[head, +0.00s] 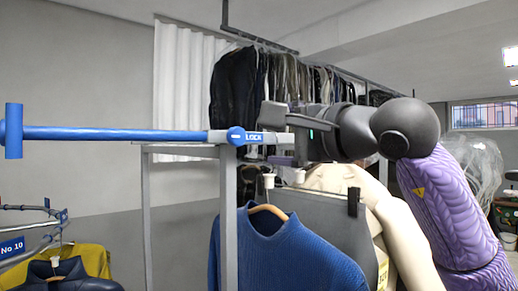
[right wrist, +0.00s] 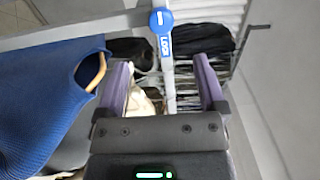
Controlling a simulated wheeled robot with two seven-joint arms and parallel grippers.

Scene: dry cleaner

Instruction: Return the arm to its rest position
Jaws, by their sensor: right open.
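My right arm (head: 450,200), with its purple padded cover, comes in from the right in the head view and reaches to the left. My right gripper (head: 285,133) is at the level of the grey bar end, just right of the blue LOCK hub (head: 236,136). In the right wrist view my right gripper (right wrist: 163,82) has its two purple fingers wide apart. The grey bar (right wrist: 168,70) runs in the space between them, and the LOCK hub (right wrist: 161,20) lies beyond the fingertips. I cannot tell whether a finger touches the bar. My left gripper does not show.
A blue lever (head: 120,134) sticks out left from the hub. A grey post (head: 229,220) stands below it. A blue sweater (head: 280,250) hangs close under my right gripper, beside a beige coat (head: 405,235). Dark clothes (head: 235,85) hang behind. A No 10 rack (head: 12,247) stands at lower left.

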